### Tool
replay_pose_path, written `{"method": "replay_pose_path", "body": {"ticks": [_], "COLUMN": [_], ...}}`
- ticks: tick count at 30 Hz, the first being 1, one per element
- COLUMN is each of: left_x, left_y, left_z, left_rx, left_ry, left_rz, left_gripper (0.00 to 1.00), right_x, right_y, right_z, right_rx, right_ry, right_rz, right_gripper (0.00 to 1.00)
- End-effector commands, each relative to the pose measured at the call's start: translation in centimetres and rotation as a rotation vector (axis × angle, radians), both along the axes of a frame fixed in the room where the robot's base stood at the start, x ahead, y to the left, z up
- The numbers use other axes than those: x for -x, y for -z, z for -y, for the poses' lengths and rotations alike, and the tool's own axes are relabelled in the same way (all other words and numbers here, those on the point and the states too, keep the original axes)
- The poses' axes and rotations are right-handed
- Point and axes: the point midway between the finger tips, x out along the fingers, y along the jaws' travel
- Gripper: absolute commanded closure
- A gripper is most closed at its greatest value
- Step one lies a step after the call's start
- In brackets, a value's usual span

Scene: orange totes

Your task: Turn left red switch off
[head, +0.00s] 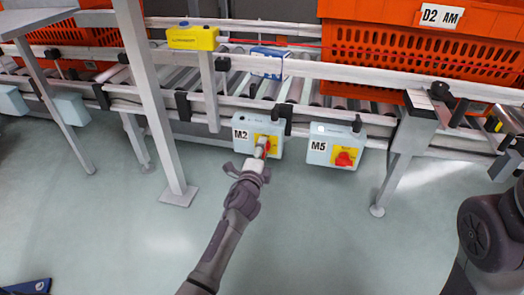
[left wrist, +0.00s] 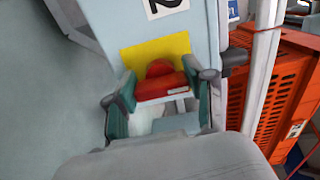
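The M2 switch box (head: 243,134) is pale blue and hangs below the conveyor rail. Its red rotary switch (head: 267,146) on a yellow plate is partly covered by my left gripper (head: 261,153). In the left wrist view the red switch (left wrist: 160,84) lies between the two fingers of my left gripper (left wrist: 158,88), one finger at each end of its handle. The fingers are apart, close to the handle; whether they press on it is unclear. The M5 box (head: 319,147), with another red switch (head: 344,159), hangs to the right. My right gripper is out of view.
A roller conveyor with white rails (head: 345,72) runs behind the boxes. Orange totes (head: 420,55) stand on it. A yellow box (head: 192,37) sits on a post at the upper left. Grey legs (head: 160,110) stand left of M2. The floor in front is mostly clear.

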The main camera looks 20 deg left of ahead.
Motion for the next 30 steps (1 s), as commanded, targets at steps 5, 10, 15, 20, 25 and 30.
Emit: {"method": "replay_pose_path", "body": {"ticks": [5, 10, 15, 20, 25, 30], "left_x": [0.0, 0.0, 0.3, 2.2, 5.9, 9.3], "left_y": [0.1, 0.1, 0.1, 0.1, 0.3, 0.2], "left_z": [0.0, 0.0, 0.0, 0.1, 0.4, 0.6], "left_rx": [0.001, 0.000, -0.001, -0.003, -0.001, 0.001], "left_ry": [-0.001, -0.001, -0.001, 0.001, 0.000, -0.001], "left_rz": [-0.003, -0.001, -0.002, -0.001, -0.004, -0.004], "left_gripper": [0.21, 0.21, 0.21, 0.21, 0.21, 0.21], "right_x": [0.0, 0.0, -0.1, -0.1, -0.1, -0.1], "right_y": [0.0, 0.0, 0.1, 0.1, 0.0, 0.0], "right_z": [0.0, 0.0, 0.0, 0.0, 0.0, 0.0], "right_rx": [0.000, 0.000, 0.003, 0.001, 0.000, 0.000], "right_ry": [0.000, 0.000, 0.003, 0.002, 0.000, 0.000], "right_rz": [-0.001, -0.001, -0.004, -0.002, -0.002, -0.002], "right_gripper": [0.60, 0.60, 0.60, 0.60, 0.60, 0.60]}}
